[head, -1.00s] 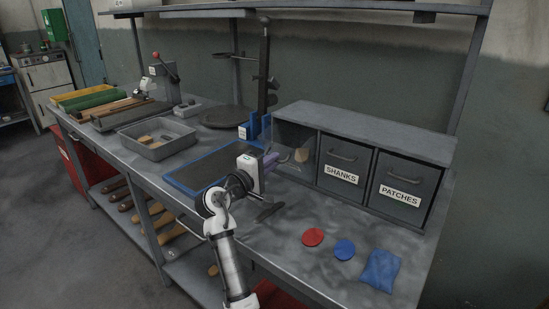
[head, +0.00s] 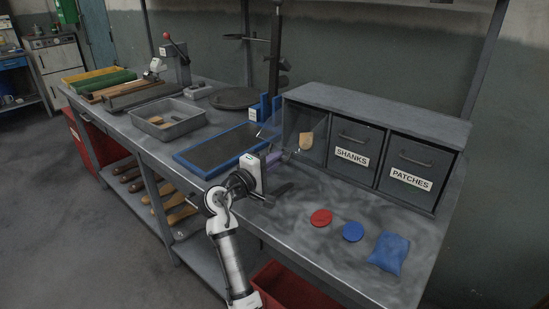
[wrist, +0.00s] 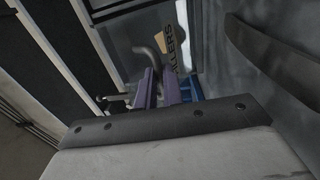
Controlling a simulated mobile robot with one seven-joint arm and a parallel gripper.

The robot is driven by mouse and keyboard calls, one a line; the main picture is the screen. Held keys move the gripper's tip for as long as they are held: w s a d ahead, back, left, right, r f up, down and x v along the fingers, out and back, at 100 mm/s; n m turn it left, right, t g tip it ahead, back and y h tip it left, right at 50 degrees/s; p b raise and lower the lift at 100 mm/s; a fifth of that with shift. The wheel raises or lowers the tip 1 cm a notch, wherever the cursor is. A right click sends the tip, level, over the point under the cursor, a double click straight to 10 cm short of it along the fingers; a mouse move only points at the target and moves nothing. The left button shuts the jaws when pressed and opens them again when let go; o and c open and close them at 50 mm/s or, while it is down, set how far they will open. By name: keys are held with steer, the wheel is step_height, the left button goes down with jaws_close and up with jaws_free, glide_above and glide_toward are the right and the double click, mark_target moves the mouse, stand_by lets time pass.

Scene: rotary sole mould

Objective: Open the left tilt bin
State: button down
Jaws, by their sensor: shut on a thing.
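The left tilt bin (head: 303,130) is at the left end of a grey cabinet, beside the SHANKS bin. It looks see-through, and a tan piece shows in it. In the wrist view its front (wrist: 130,33) carries a label ending in "LERS" and a dark curved handle (wrist: 152,58). My gripper (head: 276,157) is in front of this bin. In the wrist view my purple fingers (wrist: 160,88) are shut on the handle, covering its lower part. How far the bin is tilted is hard to tell.
The SHANKS (head: 353,145) and PATCHES (head: 412,165) bins are shut. A red disc (head: 321,217), blue disc (head: 353,231) and blue bag (head: 390,252) lie on the bench at right. A blue-edged mat (head: 222,150) and grey tray (head: 168,119) are left of my gripper.

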steer(key=shift+w+d+f, duration=0.1)
steer(key=shift+d+f, duration=0.25)
steer(key=shift+f, duration=0.15)
steer(key=c, duration=1.5)
jaws_free()
steer(key=shift+w+f, duration=0.1)
steer(key=shift+w, duration=0.1)
steer(key=shift+s+a+r, duration=0.1)
steer(key=shift+r, duration=0.1)
steer(key=shift+s+a, duration=0.1)
steer(key=shift+a, duration=0.05)
steer(key=b+v, duration=0.2)
steer(key=v, duration=1.1)
steer(key=shift+s, duration=0.2)
